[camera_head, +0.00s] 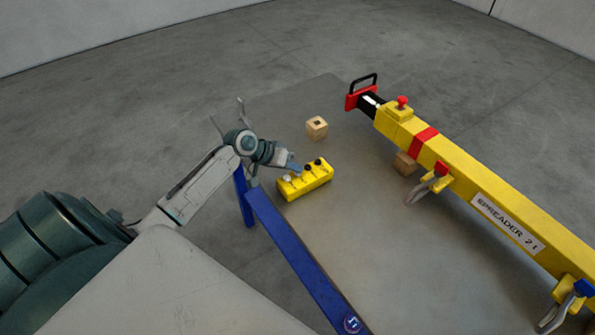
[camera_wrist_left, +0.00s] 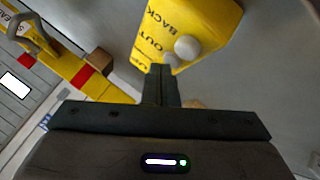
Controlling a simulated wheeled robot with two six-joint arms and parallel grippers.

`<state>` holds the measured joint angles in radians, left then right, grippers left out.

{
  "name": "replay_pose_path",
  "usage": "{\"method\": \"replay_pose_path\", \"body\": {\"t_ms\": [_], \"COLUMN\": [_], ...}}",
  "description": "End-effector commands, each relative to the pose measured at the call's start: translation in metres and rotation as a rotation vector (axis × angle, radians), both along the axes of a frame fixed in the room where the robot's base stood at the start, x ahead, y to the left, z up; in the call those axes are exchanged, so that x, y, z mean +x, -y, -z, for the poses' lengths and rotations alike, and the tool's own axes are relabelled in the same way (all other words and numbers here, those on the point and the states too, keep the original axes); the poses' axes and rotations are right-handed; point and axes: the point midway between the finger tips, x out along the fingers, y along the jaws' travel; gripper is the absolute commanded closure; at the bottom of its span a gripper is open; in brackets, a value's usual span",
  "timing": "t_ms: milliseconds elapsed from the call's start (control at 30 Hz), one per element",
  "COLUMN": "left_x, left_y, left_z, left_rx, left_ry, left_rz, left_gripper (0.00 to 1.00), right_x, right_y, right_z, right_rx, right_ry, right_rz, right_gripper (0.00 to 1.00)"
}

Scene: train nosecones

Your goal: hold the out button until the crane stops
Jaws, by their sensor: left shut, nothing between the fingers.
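The yellow control box (camera_head: 318,183) lies on the grey table, with a pale button and dark buttons on top. In the left wrist view the box (camera_wrist_left: 205,18) shows the labels BACK and OUT and a partly hidden third one. A pale round button (camera_wrist_left: 187,47) stands beside the OUT label. My left gripper (camera_head: 296,170) is shut and empty, its tips over the box between the pale button and a dark one. In the left wrist view its fingertips (camera_wrist_left: 161,70) overlap the box edge, near the pale button; contact cannot be told. My right gripper is out of view.
A yellow spreader beam (camera_head: 465,190) with red band and hanging hooks crosses the right side. One wooden block (camera_head: 317,127) lies behind the box; another (camera_head: 405,164) is by the beam. A blue rail (camera_head: 295,252) runs along the table's near edge.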

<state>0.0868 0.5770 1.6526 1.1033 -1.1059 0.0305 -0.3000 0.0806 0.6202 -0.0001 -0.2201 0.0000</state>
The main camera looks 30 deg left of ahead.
Motion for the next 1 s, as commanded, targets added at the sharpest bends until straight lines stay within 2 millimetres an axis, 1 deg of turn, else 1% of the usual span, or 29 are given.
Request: {"method": "replay_pose_path", "body": {"t_ms": [467, 567, 800, 1000], "left_x": [0.000, 0.000, 0.000, 0.000], "left_y": [0.000, 0.000, 0.000, 0.000], "left_z": [0.000, -0.002, -0.016, -0.017], "left_rx": [0.001, 0.001, 0.001, 0.000], "left_ry": [-0.001, -0.001, -0.001, 0.000], "left_rz": [0.000, 0.000, 0.000, 0.000], "left_gripper": [1.00, 1.00, 1.00, 1.00], "right_x": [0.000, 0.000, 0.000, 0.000], "right_y": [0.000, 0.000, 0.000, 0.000], "right_z": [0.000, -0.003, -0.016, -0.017], "right_rx": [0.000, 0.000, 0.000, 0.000], "right_ry": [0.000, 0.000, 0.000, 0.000], "right_rz": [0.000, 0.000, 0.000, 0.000], "right_gripper": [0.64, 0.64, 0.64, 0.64]}}
